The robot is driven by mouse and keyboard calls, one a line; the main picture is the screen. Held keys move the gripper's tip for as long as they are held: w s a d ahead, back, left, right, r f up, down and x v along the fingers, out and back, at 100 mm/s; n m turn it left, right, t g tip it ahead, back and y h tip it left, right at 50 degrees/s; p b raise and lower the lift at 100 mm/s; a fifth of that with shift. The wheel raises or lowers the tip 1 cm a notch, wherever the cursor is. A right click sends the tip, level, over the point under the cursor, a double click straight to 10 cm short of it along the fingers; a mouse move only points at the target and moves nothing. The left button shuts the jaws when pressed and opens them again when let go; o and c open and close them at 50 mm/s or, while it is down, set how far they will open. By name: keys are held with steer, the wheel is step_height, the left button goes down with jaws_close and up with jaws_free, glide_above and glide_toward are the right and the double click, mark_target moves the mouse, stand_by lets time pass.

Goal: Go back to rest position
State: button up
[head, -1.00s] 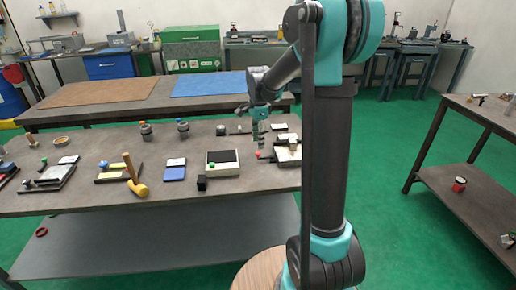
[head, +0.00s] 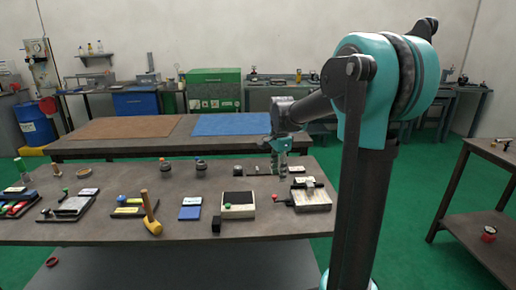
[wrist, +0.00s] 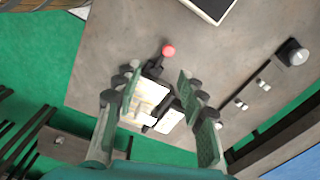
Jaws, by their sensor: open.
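The indexing fixture (head: 311,200) sits at the right end of the near bench. It has a pale plate, a block on top and a red-knobbed lever (head: 275,199) on its left. My gripper (head: 281,172) is above the bench, just behind and left of the fixture in the head view. In the wrist view my gripper (wrist: 158,90) has its two fingers spread, with nothing held between them. The fixture's pale top (wrist: 148,101) and the red knob (wrist: 168,51) show below and beyond the fingers. The fingers partly hide the fixture.
A dark strip with small round parts (head: 255,171) lies behind. A second table (head: 490,215) stands at right, with green floor between.

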steer(key=s+d+f+n, duration=0.1)
steer(key=s+f+n, duration=0.1)
steer(key=s, duration=0.2)
steer(key=s+d+f+n+t, duration=0.1)
steer(key=s+f+n, duration=0.2)
steer(key=s, duration=0.2)
steer(key=s+d+f+n+t, duration=0.1)
steer(key=s+f+n, duration=0.1)
steer(key=s, duration=0.2)
steer(key=shift+s+d+f+n, duration=0.2)
steer(key=shift+f+n, duration=0.05)
steer(key=shift+n, duration=0.15)
steer(key=s+d+f+n+t, duration=0.1)
steer(key=s+f+n, duration=0.5)
steer(key=s, duration=0.4)
steer(key=shift+s+d+f+t, duration=0.25)
steer(key=shift+s+f+t, duration=0.05)
steer(key=shift+f+t, duration=0.15)
